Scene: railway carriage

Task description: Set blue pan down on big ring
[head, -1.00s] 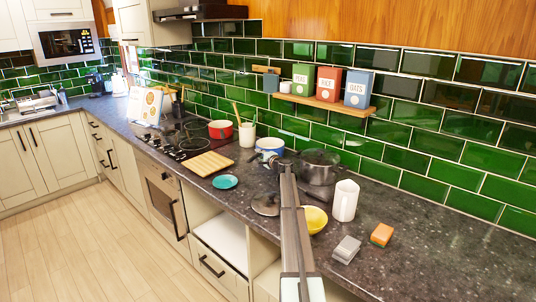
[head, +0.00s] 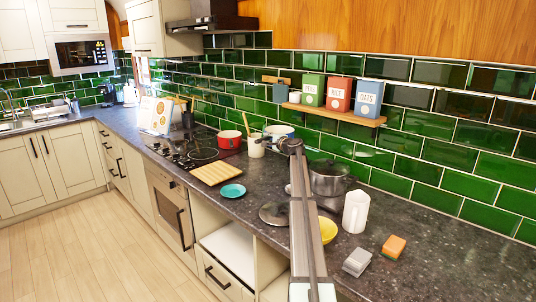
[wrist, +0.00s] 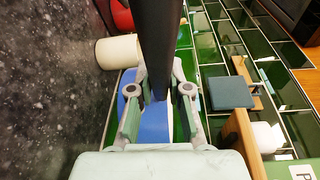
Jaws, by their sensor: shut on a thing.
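The blue pan (head: 280,131), blue outside and pale inside, is held up near the tiled wall, beyond the cream utensil pot. My gripper (head: 290,146) is at its near side and partly hides it. In the wrist view my gripper (wrist: 159,100) is shut on the pan's long dark handle (wrist: 159,45); part of the blue pan (wrist: 155,125) shows beneath, between the fingers. The black hob (head: 180,151) lies to the left; a big ring (head: 203,154) shows on it with nothing on top. A red pan (head: 230,140) stands at its back right.
A utensil pot (head: 256,146) stands between hob and gripper. A wooden board (head: 217,173) and teal dish (head: 232,191) lie in front. A grey pot (head: 328,182), white jug (head: 355,211) and yellow bowl (head: 327,231) stand right. A shelf (head: 335,114) with canisters is above.

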